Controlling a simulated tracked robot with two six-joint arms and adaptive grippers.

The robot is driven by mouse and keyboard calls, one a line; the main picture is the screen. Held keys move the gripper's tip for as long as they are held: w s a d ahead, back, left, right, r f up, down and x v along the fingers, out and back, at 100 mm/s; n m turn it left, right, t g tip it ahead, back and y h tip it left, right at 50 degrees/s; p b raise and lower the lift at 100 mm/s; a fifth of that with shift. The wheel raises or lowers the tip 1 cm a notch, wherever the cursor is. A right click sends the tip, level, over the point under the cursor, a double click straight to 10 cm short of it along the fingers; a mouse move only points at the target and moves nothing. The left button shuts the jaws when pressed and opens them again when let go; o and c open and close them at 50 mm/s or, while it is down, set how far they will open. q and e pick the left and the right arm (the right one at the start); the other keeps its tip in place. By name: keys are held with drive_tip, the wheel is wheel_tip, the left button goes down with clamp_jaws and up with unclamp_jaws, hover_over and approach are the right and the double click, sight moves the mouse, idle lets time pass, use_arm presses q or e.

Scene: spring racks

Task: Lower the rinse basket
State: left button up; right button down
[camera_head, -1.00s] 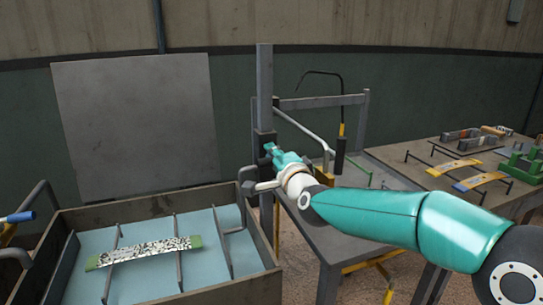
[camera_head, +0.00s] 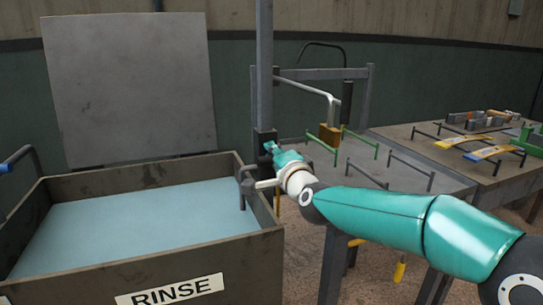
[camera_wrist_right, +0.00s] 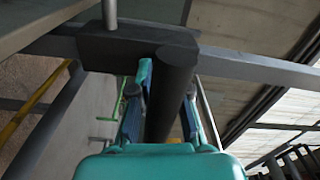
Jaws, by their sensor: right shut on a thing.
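The rinse tank (camera_head: 250,262), a brown open box with a RINSE label (camera_head: 175,291), stands at the left of the head view. Its pale blue water (camera_head: 130,215) looks plain; no basket bars or strip show above it. A grey bracket (camera_head: 243,185) reaches over the tank's right rim. My right gripper (camera_head: 268,149) is at the dark slider block on the grey post (camera_head: 264,70), beside the tank. In the right wrist view, my right gripper (camera_wrist_right: 166,100) is shut on a dark round handle (camera_wrist_right: 173,75), one finger on each side. My left gripper is out of view.
A grey panel (camera_head: 130,90) stands behind the tank. A blue-handled bar (camera_head: 18,158) is at the left edge. A grey table (camera_head: 400,158) with green and dark bars lies behind my right arm. A side table (camera_head: 490,168) holds strips and blocks.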

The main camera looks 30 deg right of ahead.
drive_tip(key=shift+a+f, duration=0.1)
drive_tip(key=shift+f, duration=0.5)
drive_tip(key=c, duration=1.1)
unclamp_jaws()
drive_tip(key=shift+c, duration=0.2)
drive_tip(key=shift+r, duration=0.1)
drive_tip(key=shift+r, duration=0.1)
drive_tip(key=shift+s, duration=0.1)
drive_tip(key=v, duration=1.1)
drive_tip(key=shift+s, duration=0.35)
